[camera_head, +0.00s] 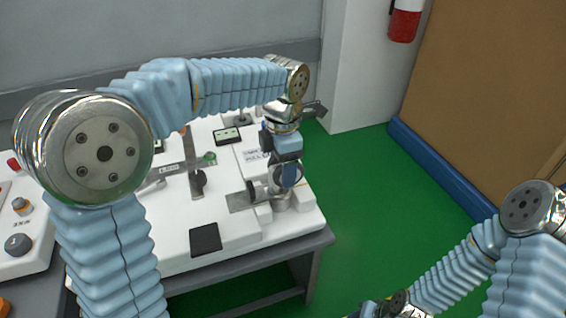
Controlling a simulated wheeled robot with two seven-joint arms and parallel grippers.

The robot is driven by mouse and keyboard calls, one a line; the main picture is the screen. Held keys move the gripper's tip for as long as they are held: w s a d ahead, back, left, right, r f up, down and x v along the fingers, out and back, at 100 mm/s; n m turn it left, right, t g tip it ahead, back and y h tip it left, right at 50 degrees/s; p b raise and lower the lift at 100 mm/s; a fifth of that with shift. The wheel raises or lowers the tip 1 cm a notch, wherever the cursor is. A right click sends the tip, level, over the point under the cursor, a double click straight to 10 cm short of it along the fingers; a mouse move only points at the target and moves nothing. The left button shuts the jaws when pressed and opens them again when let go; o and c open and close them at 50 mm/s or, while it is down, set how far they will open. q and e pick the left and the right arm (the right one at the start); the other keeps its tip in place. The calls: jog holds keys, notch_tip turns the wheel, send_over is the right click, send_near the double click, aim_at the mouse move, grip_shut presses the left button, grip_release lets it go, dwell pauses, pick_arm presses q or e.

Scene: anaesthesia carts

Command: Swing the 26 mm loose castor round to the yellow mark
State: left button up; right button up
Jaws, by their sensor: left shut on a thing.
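My left gripper (285,178) points down over the right end of the white worktop unit and is shut on the castor there. The castor's dark wheel (253,190) shows just left of the fingers, beside grey metal parts at a pale block. My own fingers and wrist hide much of the castor and its mount. Another dark wheel (199,180) stands further left on a metal strip. I cannot make out the yellow mark. Of my right arm, links and a wrist show at the lower right; its fingers are not visible.
The white unit (222,262) stands on a grey table (320,240). A black square pad (205,239) lies at its front, and a small dark display (227,136) sits behind. A control box with knobs (18,244) is at the left. Green floor (370,200) is clear to the right.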

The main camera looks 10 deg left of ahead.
pick_arm(q)
jog(key=o, duration=1.4)
jog(key=shift+c, duration=0.2)
notch_tip(320, 180, up, 14)
jog(key=p, duration=0.2)
pick_arm(e)
jog(key=shift+s+a+r, duration=0.25)
jog(key=shift+a+r, duration=0.3)
jog(key=shift+a, duration=0.05)
jog(key=shift+s+a+r, duration=0.2)
jog(key=shift+a+r, duration=0.35)
pick_arm(q)
jog(key=shift+f, duration=0.1)
